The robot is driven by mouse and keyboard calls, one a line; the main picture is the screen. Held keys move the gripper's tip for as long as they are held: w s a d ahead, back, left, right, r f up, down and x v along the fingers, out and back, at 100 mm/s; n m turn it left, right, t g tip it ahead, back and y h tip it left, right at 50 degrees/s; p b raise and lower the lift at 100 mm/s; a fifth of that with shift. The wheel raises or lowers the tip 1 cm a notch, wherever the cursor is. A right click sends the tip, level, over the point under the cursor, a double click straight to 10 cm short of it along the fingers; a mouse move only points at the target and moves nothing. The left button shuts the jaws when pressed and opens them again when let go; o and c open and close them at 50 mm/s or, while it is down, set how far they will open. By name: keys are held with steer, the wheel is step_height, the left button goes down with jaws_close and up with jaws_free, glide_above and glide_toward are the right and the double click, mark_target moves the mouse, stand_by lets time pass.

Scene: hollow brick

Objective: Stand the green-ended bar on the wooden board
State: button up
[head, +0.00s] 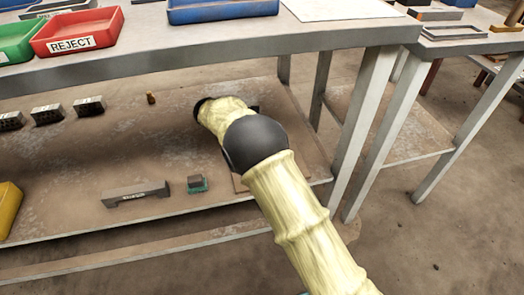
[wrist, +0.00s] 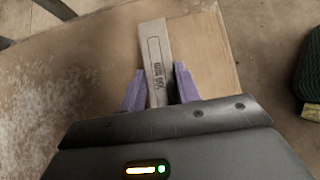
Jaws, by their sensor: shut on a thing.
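My gripper (wrist: 159,72) is shut on a pale grey bar (wrist: 154,40) with an outlined panel and dark printing. The bar lies between the purple fingers and reaches out past their tips. No green shows on it; its near end is hidden by my gripper. The wooden board (wrist: 208,45) is beneath the bar in the wrist view; whether the bar touches it I cannot tell. In the head view, only an edge of the board (head: 240,184) shows beside my arm, which hides my gripper and the bar.
On the lower shelf are a grey bar-shaped piece (head: 135,193), a small dark block with a green base (head: 197,184), several grey hollow bricks (head: 47,114) and a small brass-coloured piece (head: 151,98). A dark green ribbed thing (wrist: 311,70) is at the wrist view's right. A table leg (head: 365,120) stands right.

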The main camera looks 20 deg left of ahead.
step_height(320, 180, down, 4)
steer(key=b, duration=0.2)
steer(key=shift+b, duration=0.3)
steer(key=shift+w+r, duration=0.1)
steer(key=shift+r, duration=0.05)
steer(key=o, duration=1.1)
steer(key=shift+d, duration=0.2)
steer(key=shift+o, duration=0.3)
steer(key=shift+a, duration=0.1)
steer(key=shift+s+a, duration=0.15)
steer(key=shift+s, duration=0.05)
steer(key=shift+s+a+r+p, duration=0.15)
steer(key=shift+a+r+p, duration=0.1)
steer(key=shift+r+p, duration=0.25)
steer(key=p+v, duration=0.7)
steer(key=v, duration=0.3)
steer(key=shift+a+r, duration=0.15)
steer(key=shift+a, duration=0.15)
